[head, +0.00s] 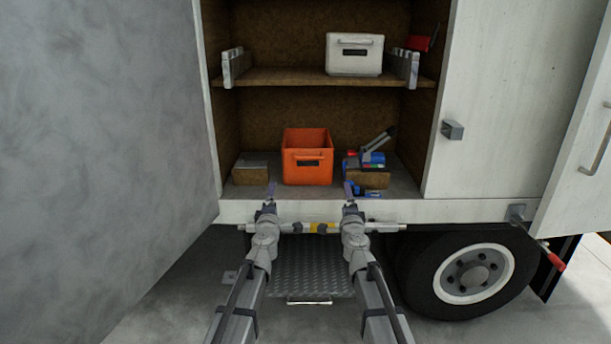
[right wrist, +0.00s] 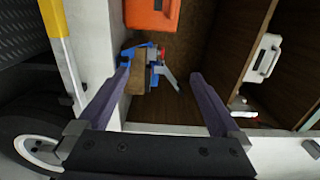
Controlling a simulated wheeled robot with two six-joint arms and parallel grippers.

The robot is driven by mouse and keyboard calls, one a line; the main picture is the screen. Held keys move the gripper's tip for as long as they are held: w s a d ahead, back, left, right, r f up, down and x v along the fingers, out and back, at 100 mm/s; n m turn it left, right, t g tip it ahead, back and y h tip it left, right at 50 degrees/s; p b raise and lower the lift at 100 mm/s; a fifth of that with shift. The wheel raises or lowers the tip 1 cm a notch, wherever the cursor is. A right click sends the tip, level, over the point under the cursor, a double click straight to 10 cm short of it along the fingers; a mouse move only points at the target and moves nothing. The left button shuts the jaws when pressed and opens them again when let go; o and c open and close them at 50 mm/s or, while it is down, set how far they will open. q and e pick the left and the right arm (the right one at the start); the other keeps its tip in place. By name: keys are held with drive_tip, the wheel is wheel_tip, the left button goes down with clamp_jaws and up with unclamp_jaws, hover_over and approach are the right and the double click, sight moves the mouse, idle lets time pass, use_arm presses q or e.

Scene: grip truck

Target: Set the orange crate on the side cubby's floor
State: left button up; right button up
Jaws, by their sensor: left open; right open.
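The orange crate (head: 307,168) stands upright on the side cubby's floor (head: 240,190), near its middle, and part of it shows at the top of the right wrist view (right wrist: 152,14). My left gripper (head: 270,192) is open and empty, in front of the crate's left side at the cubby's front edge. My right gripper (head: 349,190) is open and empty, in front of the crate's right side. In the right wrist view its two fingers (right wrist: 162,100) are spread wide. Both grippers appear apart from the crate.
A box with blue and red tools (head: 367,168) sits right of the crate, and a low brown box (head: 251,172) sits left. A white crate (head: 354,55) stands on the shelf (head: 290,76) above. A truck wheel (head: 470,280) and a step (head: 310,268) are below.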

drive_tip(key=s, duration=1.1)
drive_tip(key=shift+s, duration=0.4)
